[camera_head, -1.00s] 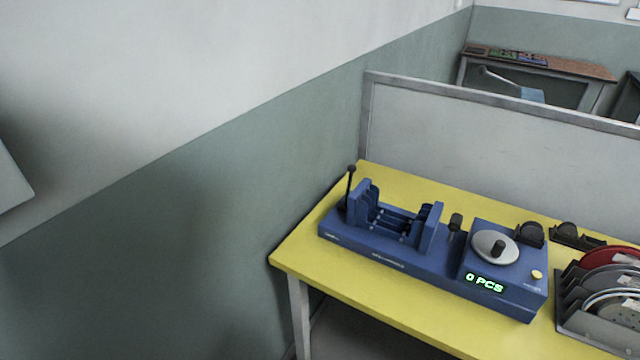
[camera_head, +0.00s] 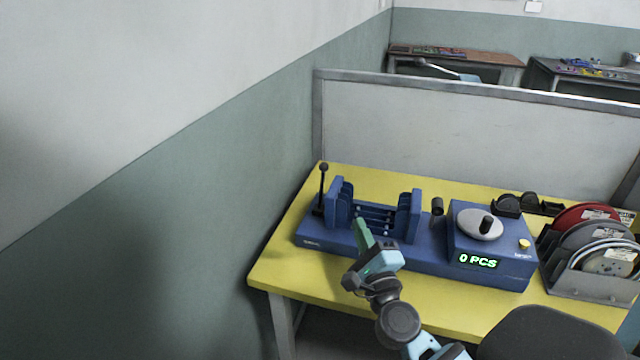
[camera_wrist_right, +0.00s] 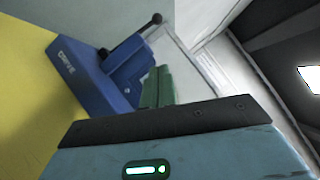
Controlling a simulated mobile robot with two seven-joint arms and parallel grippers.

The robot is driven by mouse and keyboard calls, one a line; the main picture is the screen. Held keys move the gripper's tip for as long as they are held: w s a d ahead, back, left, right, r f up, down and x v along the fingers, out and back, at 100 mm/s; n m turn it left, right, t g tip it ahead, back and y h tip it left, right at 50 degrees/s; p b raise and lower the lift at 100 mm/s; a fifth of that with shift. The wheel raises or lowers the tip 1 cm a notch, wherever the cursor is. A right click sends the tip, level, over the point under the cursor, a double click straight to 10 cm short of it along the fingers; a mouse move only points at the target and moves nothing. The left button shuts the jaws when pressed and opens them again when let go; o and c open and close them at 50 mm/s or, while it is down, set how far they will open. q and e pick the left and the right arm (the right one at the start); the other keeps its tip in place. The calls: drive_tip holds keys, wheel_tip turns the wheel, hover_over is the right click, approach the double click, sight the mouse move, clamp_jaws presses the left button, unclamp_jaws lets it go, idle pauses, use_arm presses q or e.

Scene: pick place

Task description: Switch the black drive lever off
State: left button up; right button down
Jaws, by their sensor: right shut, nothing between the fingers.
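The black drive lever (camera_head: 323,185) stands upright at the left end of the blue machine (camera_head: 340,237) on the yellow table. In the right wrist view the lever (camera_wrist_right: 136,38) tilts across the picture beside the word DRIVE on the blue housing (camera_wrist_right: 82,82). My right gripper (camera_head: 362,232) has green fingers and is shut and empty. It is in front of the machine's blue brackets, right of and below the lever, apart from it. In the right wrist view the fingers (camera_wrist_right: 158,88) partly hide the machine. My left gripper is in neither current view.
The machine's display (camera_head: 478,261) reads 0 PCS, below a grey disc with a black knob (camera_head: 487,224). A rack of reels (camera_head: 600,268) stands at the right. A grey partition (camera_head: 450,135) stands behind the table (camera_head: 275,265), and a dark chair back (camera_head: 545,335) is in front.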

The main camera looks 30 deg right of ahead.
sight(334, 192)
drive_tip(key=shift+w+d+r+m, duration=0.1)
drive_tip(key=shift+d+m, duration=0.1)
drive_tip(key=shift+m, duration=0.1)
drive_tip(key=x, duration=0.4)
drive_tip(key=a+x, duration=0.1)
drive_tip(key=x, duration=0.3)
drive_tip(key=p+x, duration=0.1)
drive_tip(key=x, duration=0.3)
drive_tip(key=shift+a+r, duration=0.25)
drive_tip(key=shift+r, duration=0.05)
drive_tip(key=shift+w+a+r, duration=0.15)
drive_tip(key=shift+w, duration=0.15)
drive_tip(key=shift+w+a+r, duration=0.1)
drive_tip(key=shift+w+a, duration=0.1)
drive_tip(key=shift+w, duration=0.15)
